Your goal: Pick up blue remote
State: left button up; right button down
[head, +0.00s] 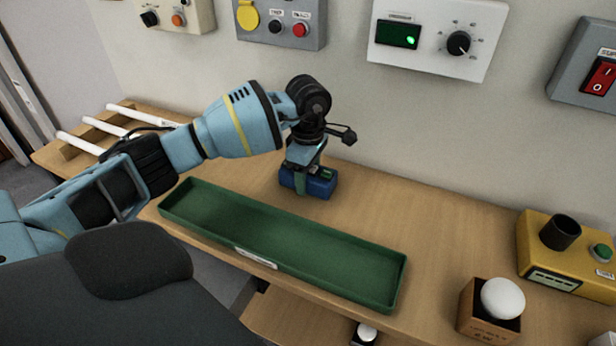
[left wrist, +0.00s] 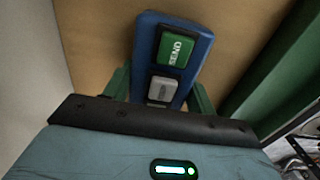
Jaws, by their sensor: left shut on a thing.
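The blue remote (head: 319,187) is at the wooden table behind the green tray in the head view. My left gripper (head: 308,183) is over it with its fingers on the remote's sides. In the left wrist view the remote (left wrist: 196,42) shows a green SEND button (left wrist: 175,50) and a grey button (left wrist: 162,89). The green fingers (left wrist: 160,92) of my left gripper are shut on it, one on each side. I cannot tell whether the remote still touches the table. My right gripper is not in view.
The long green tray (head: 378,292) lies empty in front of the remote. A wooden box with a white dome (head: 502,298) and a yellow control box (head: 545,260) stand at right. A rack with white tubes (head: 90,142) is at left. Control panels (head: 437,40) hang on the wall behind.

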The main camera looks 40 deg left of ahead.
pick_arm(q)
jog(key=shift+r, duration=0.15)
jog(key=shift+r, duration=0.5)
notch_tip(320, 180, up, 2)
jog(key=shift+w+r, duration=0.1)
jog(key=shift+r, duration=0.1)
jog(key=s+d, duration=0.1)
jog(key=s, duration=0.4)
jog(key=s+d+r, duration=0.1)
jog(key=s+d, duration=0.1)
jog(key=s, duration=0.3)
jog(key=s+d, duration=0.2)
jog(key=s, duration=0.3)
jog(key=shift+s+r+b, duration=0.15)
jog(key=shift+s+b, duration=0.05)
jog(key=shift+b, duration=0.1)
